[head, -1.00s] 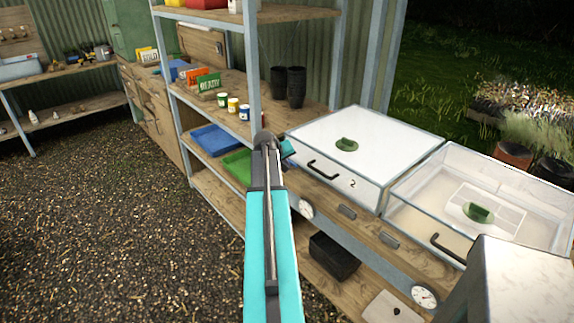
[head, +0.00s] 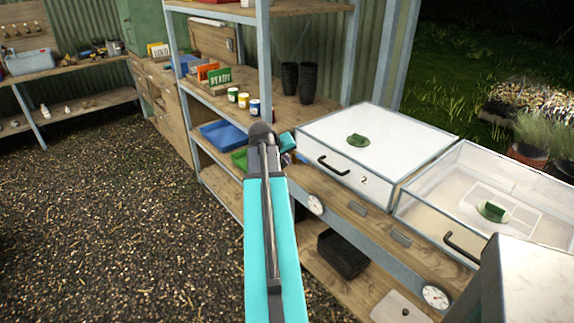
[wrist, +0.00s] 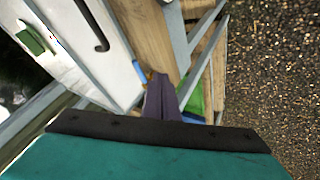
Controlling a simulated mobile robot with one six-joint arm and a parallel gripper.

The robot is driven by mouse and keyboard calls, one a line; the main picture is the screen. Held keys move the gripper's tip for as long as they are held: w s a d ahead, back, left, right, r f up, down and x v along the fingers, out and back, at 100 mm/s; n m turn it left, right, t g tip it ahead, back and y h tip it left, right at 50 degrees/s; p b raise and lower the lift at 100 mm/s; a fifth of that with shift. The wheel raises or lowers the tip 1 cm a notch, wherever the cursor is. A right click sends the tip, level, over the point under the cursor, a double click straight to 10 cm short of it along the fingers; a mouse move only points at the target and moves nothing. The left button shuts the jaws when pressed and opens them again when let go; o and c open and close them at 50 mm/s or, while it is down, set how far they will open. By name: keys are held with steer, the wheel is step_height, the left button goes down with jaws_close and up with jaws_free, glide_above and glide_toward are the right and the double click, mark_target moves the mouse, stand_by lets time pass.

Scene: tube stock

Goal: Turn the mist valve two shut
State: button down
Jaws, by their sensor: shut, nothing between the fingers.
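I cannot make out how the mist valve is set. My gripper (head: 287,142) is beside the box's left end, partly behind my arm in the head view. In the wrist view its dark fingers (wrist: 163,97) are together and empty, apart from the blue piece.
Shelves with a blue tray (head: 222,135), small pots and black plant pots (head: 298,82) stand left of the box. A clear-lidded box (head: 480,200) is to its right. Gravel floor (head: 120,220) is open at left.

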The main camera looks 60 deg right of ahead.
steer(key=v, duration=0.3)
steer(key=shift+s+a+r, duration=0.1)
steer(key=shift+s+a, duration=0.05)
steer(key=shift+s, duration=0.1)
stand_by(0.4)
